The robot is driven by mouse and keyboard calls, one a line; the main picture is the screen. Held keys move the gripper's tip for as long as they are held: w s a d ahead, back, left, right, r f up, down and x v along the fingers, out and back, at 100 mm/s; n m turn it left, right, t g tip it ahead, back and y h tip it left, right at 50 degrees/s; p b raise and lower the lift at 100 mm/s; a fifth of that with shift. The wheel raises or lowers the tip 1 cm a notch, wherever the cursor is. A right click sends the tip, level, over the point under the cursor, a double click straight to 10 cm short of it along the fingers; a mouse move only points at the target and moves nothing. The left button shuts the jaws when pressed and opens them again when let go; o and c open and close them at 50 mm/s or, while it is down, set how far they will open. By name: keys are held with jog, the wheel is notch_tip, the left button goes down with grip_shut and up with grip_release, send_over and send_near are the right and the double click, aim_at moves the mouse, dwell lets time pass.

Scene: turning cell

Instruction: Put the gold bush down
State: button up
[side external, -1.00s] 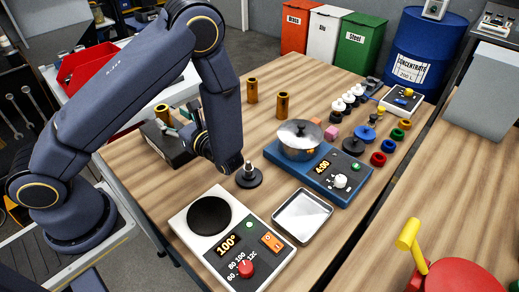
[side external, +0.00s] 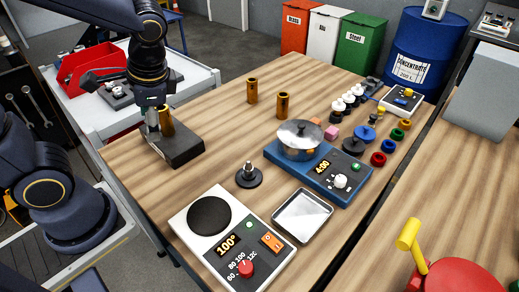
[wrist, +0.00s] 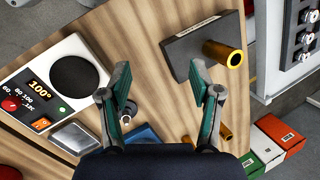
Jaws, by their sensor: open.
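A gold bush (side external: 167,121) stands upright on the black block (side external: 186,148) at the table's left edge. The wrist view shows the same bush (wrist: 222,54) on the block's labelled plate (wrist: 185,48), beyond the right fingertip. My gripper (side external: 152,122) is beside this bush, on its left in the side view. Its teal-padded fingers (wrist: 161,92) are spread, with nothing between them. I cannot tell whether a finger touches the bush. Two more gold bushes, one (side external: 252,91) and another (side external: 282,105), stand on the wooden table (side external: 225,130), apart from my gripper.
A small black knobbed piece (side external: 249,176), a white hot plate (side external: 196,250), a steel tray (side external: 302,215) and a blue timer unit with a pot (side external: 298,138) stand on the table. A red bin (side external: 85,72) is on the trolley behind. Bare wood lies right of the block.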

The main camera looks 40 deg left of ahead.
jog(key=d+r+n+t+h, duration=0.3)
jog(key=r+n+t, duration=0.1)
jog(key=r+t, duration=0.2)
jog(key=shift+s+d+r+t+h, duration=0.15)
jog(key=shift+d+r+t+h, duration=0.15)
jog(key=shift+d+r+h, duration=0.1)
dwell(0.8)
